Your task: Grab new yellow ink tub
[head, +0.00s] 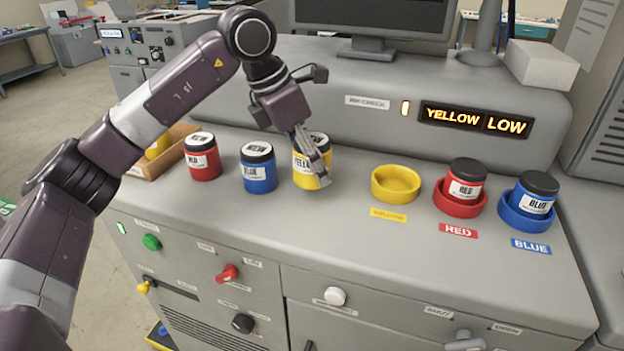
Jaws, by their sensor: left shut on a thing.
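The new yellow ink tub (304,175) has a black lid marked NEW and a white label. It stands upright on, or very close above, the grey console top; I cannot tell which. My left gripper (318,168) reaches down from above and is shut on this tub, its fingers covering part of the label and the right side. A new blue tub (258,172) and a new red tub (202,160) stand to the left of it. My right gripper is not in view.
An empty yellow holder (396,186) is right of the tub. Red (459,208) and blue (526,216) holders each hold a tub. A box (150,165) with something yellow is at left. The display (476,119) reads YELLOW LOW. A monitor (372,18) stands behind.

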